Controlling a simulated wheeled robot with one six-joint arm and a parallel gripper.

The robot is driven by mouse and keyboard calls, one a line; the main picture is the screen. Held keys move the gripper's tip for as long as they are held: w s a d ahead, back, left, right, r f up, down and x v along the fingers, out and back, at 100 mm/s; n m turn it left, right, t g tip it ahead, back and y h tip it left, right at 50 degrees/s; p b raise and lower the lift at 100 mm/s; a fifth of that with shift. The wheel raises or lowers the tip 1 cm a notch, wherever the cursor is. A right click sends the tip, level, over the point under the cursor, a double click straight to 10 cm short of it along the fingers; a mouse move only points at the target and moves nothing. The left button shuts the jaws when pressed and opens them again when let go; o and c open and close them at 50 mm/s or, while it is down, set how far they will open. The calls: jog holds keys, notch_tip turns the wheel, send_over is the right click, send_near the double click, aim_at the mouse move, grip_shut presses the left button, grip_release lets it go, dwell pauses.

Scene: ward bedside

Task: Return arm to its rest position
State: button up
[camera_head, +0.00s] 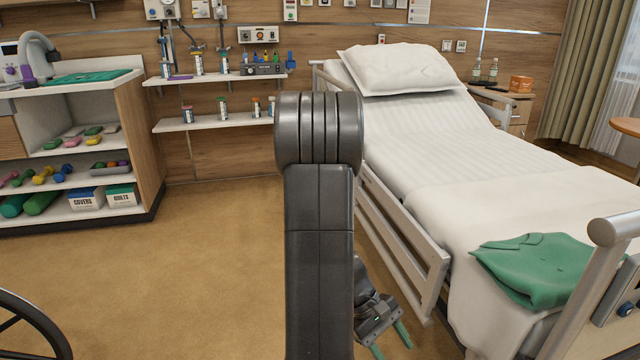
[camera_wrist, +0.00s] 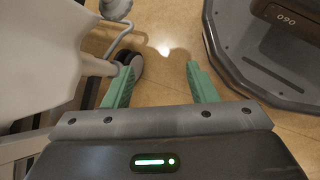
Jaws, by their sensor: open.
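My gripper (camera_head: 390,342) shows low in the head view, partly behind my dark arm, beside the bed's side rail. In the wrist view its two green fingers (camera_wrist: 160,92) stand wide apart with bare floor between them. The gripper is open and holds nothing. It points down toward the floor close to the bed (camera_head: 440,150). A bed wheel (camera_wrist: 128,72) shows next to the left finger in the wrist view. My arm rises through the middle of the head view and hides part of the floor and bed rail.
A folded green garment (camera_head: 535,268) lies at the bed's foot end, near the footboard rail (camera_head: 590,280). A side rail (camera_head: 400,240) runs along the bed's near side. Open floor (camera_head: 190,270) lies left of my arm. A shelf unit (camera_head: 145,140) and part of a wheel (camera_head: 30,325) stand further left.

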jog(key=shift+m+g+y, duration=0.3)
jog(key=shift+m+g, duration=0.1)
jog(key=shift+m, duration=0.2)
jog(key=shift+s+d+b, duration=0.2)
jog(key=shift+s+b, duration=0.2)
jog(key=shift+s, duration=1.75)
